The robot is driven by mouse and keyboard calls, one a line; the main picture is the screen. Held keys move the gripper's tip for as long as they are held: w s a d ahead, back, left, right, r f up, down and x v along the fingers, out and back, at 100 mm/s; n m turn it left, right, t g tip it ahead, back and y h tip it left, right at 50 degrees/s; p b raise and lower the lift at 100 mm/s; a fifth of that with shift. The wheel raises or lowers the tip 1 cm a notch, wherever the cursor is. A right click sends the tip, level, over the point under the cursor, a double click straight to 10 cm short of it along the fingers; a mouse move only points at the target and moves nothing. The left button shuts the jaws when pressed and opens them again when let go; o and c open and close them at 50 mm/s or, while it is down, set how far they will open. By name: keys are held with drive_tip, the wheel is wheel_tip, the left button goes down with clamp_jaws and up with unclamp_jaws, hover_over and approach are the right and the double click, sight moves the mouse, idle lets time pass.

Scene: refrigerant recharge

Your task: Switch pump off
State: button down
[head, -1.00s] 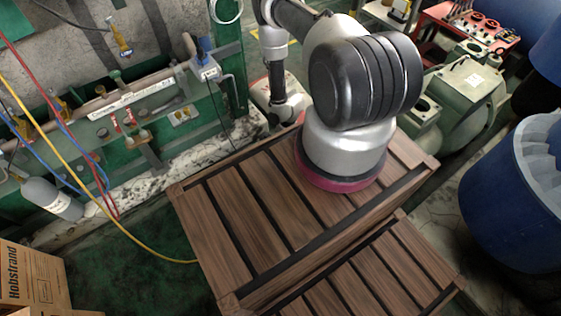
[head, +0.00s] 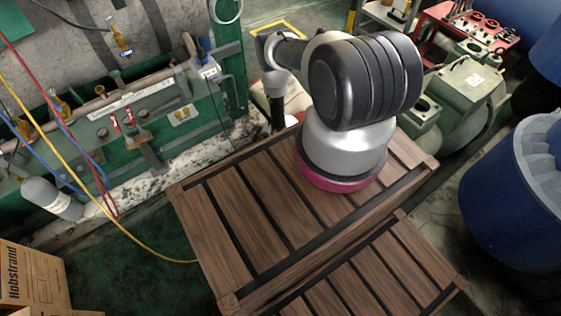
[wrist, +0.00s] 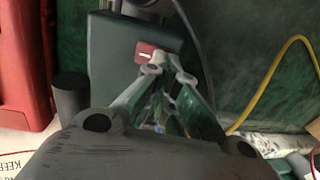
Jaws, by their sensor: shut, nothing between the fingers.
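In the wrist view, a red rocker switch (wrist: 146,51) with a white bar sits on the dark grey-green pump housing (wrist: 112,57). My gripper (wrist: 168,73) is shut and empty, with its fingertips just below and to the right of the switch in the picture. One fingertip overlaps the switch's edge; I cannot tell whether it touches. In the head view my arm hides the gripper, and I cannot make out the pump or its switch there.
A red case (wrist: 22,60) and a dark cylinder (wrist: 71,94) stand left of the pump in the wrist view. A yellow hose (wrist: 272,78) curves at the right. In the head view, wooden crates (head: 250,205) surround my base, with blue barrels (head: 510,200) at the right.

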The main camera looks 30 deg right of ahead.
drive_tip(key=shift+a+f, duration=0.3)
drive_tip(key=shift+f, duration=0.2)
drive_tip(key=shift+s+a, duration=0.15)
drive_tip(key=shift+a, duration=0.05)
drive_tip(key=shift+d, duration=0.6)
drive_tip(key=shift+w+r, duration=0.25)
wheel_tip(320, 180, up, 14)
drive_tip(key=a, duration=0.2)
drive_tip(key=shift+f, duration=0.15)
drive_tip(key=shift+s, duration=0.1)
